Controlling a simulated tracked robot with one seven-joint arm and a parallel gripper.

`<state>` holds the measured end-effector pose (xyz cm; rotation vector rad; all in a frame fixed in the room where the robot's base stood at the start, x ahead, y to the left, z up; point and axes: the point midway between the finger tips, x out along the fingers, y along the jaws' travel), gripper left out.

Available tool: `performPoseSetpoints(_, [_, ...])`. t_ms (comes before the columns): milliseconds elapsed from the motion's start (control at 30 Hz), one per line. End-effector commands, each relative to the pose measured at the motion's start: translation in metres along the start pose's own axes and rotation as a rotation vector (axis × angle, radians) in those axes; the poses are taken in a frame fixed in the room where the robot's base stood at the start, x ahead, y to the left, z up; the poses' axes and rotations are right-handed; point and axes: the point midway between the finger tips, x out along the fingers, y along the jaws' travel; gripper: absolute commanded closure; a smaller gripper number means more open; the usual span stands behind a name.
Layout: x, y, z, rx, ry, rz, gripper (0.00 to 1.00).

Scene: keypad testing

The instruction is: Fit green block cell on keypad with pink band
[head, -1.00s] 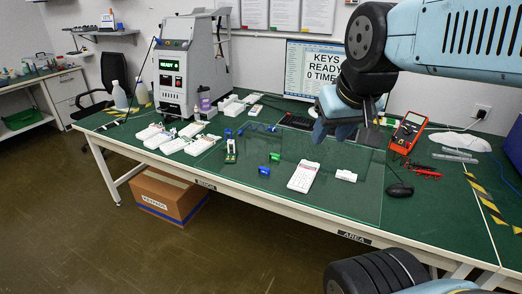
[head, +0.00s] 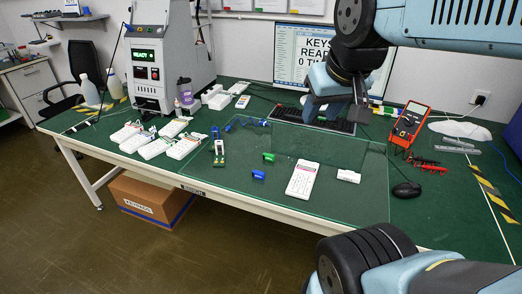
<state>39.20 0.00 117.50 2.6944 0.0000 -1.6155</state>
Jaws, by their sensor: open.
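A white keypad (head: 302,182) lies on the clear mat on the green table, right of centre. A thin pinkish line shows near its far end, too small to read clearly. A small green block (head: 268,157) sits to its left and farther back, with a small blue block (head: 258,174) just nearer. A small white piece (head: 348,176) lies right of the keypad. My gripper (head: 335,108) is open, above the table's back part in front of the monitor, well apart from the keypad and blocks. No object shows between its fingers.
Several white keypads (head: 157,147) lie at the left. A grey machine (head: 165,60), red multimeter (head: 409,120) and black mouse (head: 406,190) surround the work area. The mat (head: 225,185) has free room at front left.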

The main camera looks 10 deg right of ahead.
Motion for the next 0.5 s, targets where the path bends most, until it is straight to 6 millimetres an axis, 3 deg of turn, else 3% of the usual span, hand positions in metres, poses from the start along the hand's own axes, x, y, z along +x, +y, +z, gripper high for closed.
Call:
performPoseSetpoints(133, [0.0,0.0,0.0,0.0,0.0,0.0,0.57])
performPoseSetpoints(333, [0.005,0.001,-0.007,0.015,-0.009,-0.009,0.38])
performPoseSetpoints(500, [0.028,0.007,-0.031,0.08,-0.038,-0.032,0.22])
